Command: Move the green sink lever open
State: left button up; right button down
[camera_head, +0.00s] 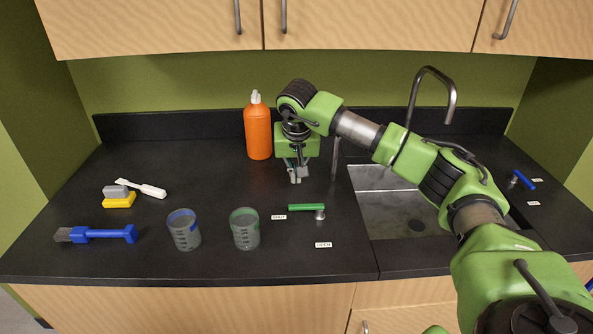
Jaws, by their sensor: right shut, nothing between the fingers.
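The green lever (306,207) sits on the black counter just left of the sink (395,205). Its handle points left from its metal pivot, toward a small white label (279,217). Another white label, which appears to read "OPEN" (323,245), lies in front of the pivot. My right gripper (295,178) points down above the counter, behind the lever and apart from it. It is shut and empty. My right arm comes in from the right and crosses in front of part of the sink. My left gripper is not in view.
A green-rimmed beaker (245,230) and a blue-rimmed beaker (184,230) stand left of the lever. Brushes lie farther left. A blue lever (523,180) is right of the sink, and a tall faucet (450,100) rises behind it.

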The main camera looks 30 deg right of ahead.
jog(key=p+x, duration=0.1)
jog(key=x, duration=0.4)
jog(key=shift+d+f, duration=0.1)
jog(key=shift+f, duration=0.25)
jog(key=shift+s+a+p, duration=0.25)
jog(key=shift+p, duration=0.3)
jog(key=shift+s+a+p, duration=0.5)
jog(key=shift+s, duration=0.35)
jog(key=shift+s+a, duration=0.3)
jog(key=shift+s, duration=0.3)
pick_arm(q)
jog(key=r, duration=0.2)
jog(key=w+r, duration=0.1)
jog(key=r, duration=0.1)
pick_arm(e)
jog(key=shift+f, duration=0.15)
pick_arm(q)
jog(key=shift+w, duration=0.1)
pick_arm(e)
jog(key=shift+w, duration=0.1)
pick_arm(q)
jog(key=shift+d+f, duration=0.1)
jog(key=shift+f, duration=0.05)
pick_arm(e)
jog(key=shift+a, duration=0.1)
